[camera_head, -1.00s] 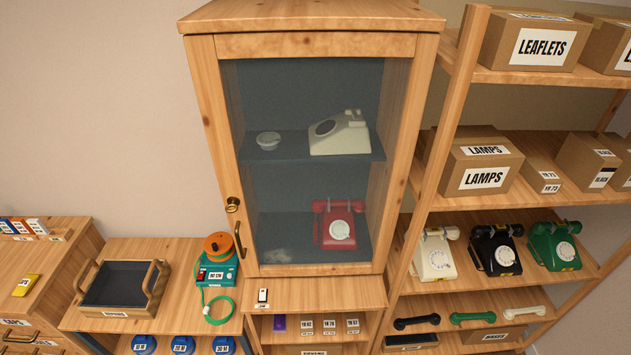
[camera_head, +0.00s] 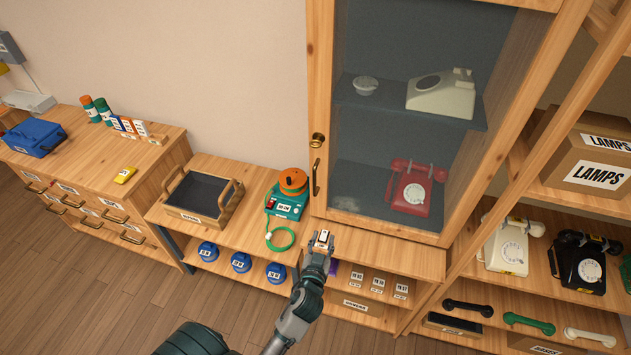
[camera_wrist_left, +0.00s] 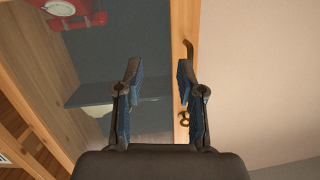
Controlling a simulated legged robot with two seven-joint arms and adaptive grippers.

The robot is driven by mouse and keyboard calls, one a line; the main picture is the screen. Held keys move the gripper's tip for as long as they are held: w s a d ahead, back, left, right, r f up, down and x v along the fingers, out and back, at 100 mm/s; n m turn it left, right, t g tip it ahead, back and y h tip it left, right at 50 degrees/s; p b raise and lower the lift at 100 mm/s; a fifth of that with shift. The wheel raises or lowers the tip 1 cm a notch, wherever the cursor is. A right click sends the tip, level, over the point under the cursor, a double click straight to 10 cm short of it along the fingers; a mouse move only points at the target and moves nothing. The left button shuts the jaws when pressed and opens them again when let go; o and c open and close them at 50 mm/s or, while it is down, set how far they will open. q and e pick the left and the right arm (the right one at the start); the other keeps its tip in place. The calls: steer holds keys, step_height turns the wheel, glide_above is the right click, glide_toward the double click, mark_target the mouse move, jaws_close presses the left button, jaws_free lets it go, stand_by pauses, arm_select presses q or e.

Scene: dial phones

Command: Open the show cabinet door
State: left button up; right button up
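The show cabinet door (camera_head: 321,95) is a wooden frame with a glass pane, and it looks shut. Its curved brass handle (camera_head: 316,177) is on the left stile, below a round brass lock (camera_head: 317,140). My left gripper (camera_head: 321,240) is below the handle in the head view, overlapping the small white-and-black item on the ledge. In the left wrist view my left gripper (camera_wrist_left: 158,75) is open and empty, facing the door. The handle (camera_wrist_left: 190,55) shows there, partly hidden by the right finger, with the lock (camera_wrist_left: 184,118) lower down. My right gripper is in neither view.
Behind the glass are a cream phone (camera_head: 441,94) and a red phone (camera_head: 414,189). A teal device (camera_head: 287,203) with an orange reel stands left of the cabinet, beside a wooden tray (camera_head: 200,195). Open shelves with phones (camera_head: 506,250) stand at right. Wall left of the door is clear.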

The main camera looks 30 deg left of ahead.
mark_target(314, 179)
arm_select(q)
steer(key=s+a+r+n+t+y, duration=0.1)
steer(key=s+a+r+n+y, duration=0.15)
steer(key=r, duration=0.85)
steer(key=p+x, duration=0.1)
steer(key=x, duration=0.4)
steer(key=p+x, duration=0.1)
steer(key=x, duration=0.5)
steer(key=p+x, duration=0.1)
steer(key=x, duration=0.5)
steer(key=shift+a+f, duration=0.2)
steer(key=shift+f, duration=0.05)
jaws_close()
